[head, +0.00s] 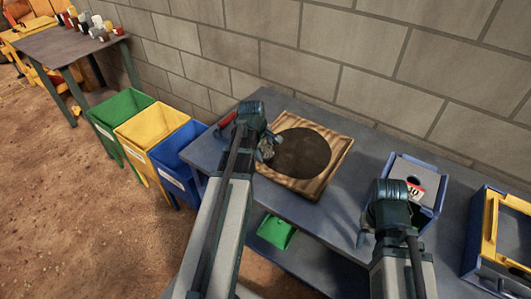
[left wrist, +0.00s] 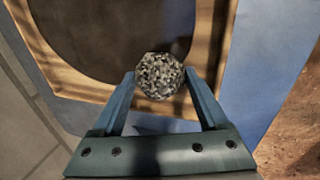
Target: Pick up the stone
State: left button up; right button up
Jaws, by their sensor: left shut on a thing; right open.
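The stone (left wrist: 160,76) is a rounded, speckled grey lump. In the left wrist view it sits between the two fingertips of my left gripper (left wrist: 160,88), which is shut on it. In the head view the stone (head: 266,151) shows partly behind my left gripper (head: 264,142), at the left edge of a wooden frame with a dark round middle (head: 303,152). I cannot tell whether the stone touches the frame. My right gripper (head: 363,230) is open and empty, over the bench in front of a blue box.
The blue box (head: 432,208) with a numbered label stands on the grey bench (head: 330,228). A blue and yellow machine (head: 490,235) is at right. Green (head: 122,108), yellow (head: 153,128) and blue (head: 180,150) bins stand left. A block wall runs behind.

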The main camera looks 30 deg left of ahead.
pick_arm(q)
grip_shut()
jog(key=shift+r, duration=0.1)
